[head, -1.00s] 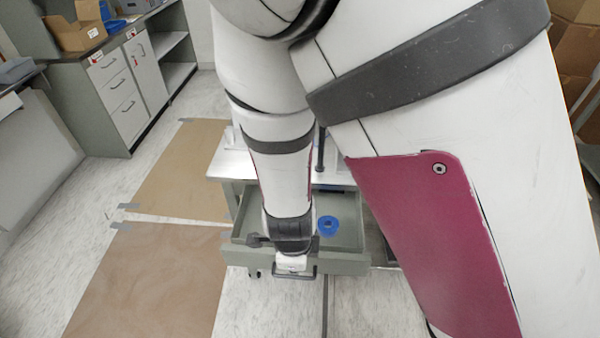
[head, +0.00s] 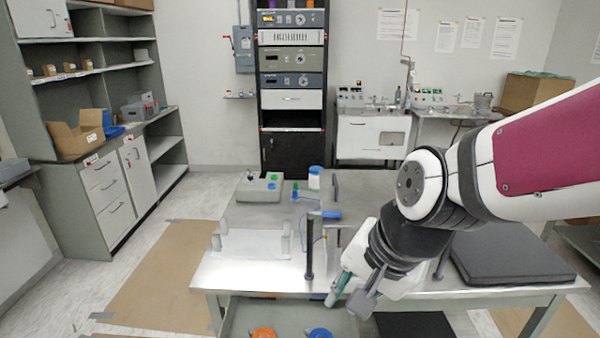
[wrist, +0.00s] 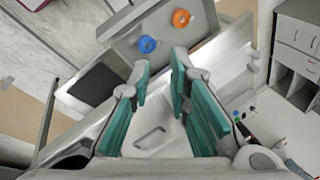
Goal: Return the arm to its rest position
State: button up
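My arm, white with a magenta panel (head: 550,145), comes in from the right of the head view and bends down over the table's front edge. My gripper (head: 347,298) hangs at that edge, above the open drawer (head: 270,312). In the wrist view, my gripper's teal-padded fingers (wrist: 160,72) stand apart with nothing between them. The drawer (wrist: 205,24) shows beyond the fingertips, with a blue ring-shaped part (wrist: 147,44) and an orange one (wrist: 181,18) inside. Both also show at the bottom of the head view, the orange left of the blue.
The metal table (head: 225,272) carries posts, a grey box with buttons (head: 258,190), a blue-handled tool (head: 325,214) and a black pad (head: 510,258). An equipment rack (head: 292,100) stands behind. Cabinets (head: 105,185) line the left.

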jog(key=s+d+r+n+t+h, duration=0.2)
jog(key=s+d+r+n, duration=0.4)
jog(key=d, duration=0.5)
notch_tip(320, 180, up, 3)
jog(key=shift+s+d+r+n+h, duration=0.1)
jog(key=shift+s+d+n+h, duration=0.25)
jog(key=shift+s, duration=0.75)
